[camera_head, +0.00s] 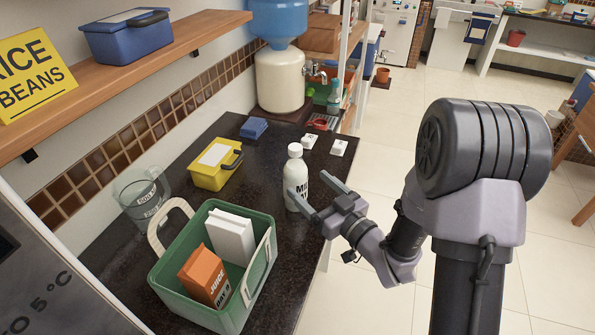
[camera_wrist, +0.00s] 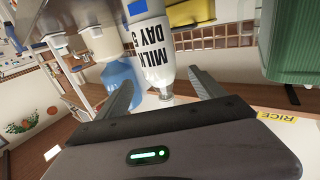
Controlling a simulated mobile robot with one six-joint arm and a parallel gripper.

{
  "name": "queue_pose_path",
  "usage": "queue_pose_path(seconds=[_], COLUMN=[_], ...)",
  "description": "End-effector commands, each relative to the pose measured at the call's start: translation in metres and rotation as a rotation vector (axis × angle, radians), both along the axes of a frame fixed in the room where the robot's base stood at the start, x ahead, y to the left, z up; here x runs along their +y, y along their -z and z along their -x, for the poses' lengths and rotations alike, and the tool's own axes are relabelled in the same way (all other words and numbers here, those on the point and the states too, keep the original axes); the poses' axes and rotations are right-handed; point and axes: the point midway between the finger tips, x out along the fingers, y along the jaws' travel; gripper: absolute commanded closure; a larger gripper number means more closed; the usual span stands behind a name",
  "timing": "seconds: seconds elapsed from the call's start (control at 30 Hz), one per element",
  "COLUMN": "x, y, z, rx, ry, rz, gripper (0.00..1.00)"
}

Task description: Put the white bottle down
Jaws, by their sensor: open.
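The white bottle (camera_head: 296,178), with a white cap and "MILK" lettering, stands upright on the dark countertop (camera_head: 265,215). My gripper (camera_head: 308,183) is at its right side, fingers spread and pointing toward it. In the wrist view, which is upside down, the bottle (camera_wrist: 152,48) reads "MILK DAY 5" and shows between the two open fingers (camera_wrist: 160,72). There is a visible gap on the side of the left finger; whether the other finger touches the bottle I cannot tell.
A green basket (camera_head: 172,278) with an orange juice carton (camera_head: 205,277) and a white box (camera_head: 231,237) stands at the front. A yellow box (camera_head: 215,165), a glass pitcher (camera_head: 143,196) and a blue item (camera_head: 254,128) are left and behind. The counter's right edge is close.

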Motion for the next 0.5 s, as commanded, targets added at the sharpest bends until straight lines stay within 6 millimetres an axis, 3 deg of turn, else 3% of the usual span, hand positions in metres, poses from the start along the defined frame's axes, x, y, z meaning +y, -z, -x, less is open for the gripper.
queue_pose_path(seconds=[0.2,0.33,0.43,0.5], x=[-0.013,-0.022,-0.055,-0.088], y=[0.000,-0.008,-0.033,-0.057], z=[0.018,0.010,-0.010,-0.009], rx=[0.000,0.019,0.114,0.231], ry=[0.001,0.047,0.226,0.398], rz=[0.000,0.024,0.098,0.139], gripper=[0.21,0.21,0.21,0.21])
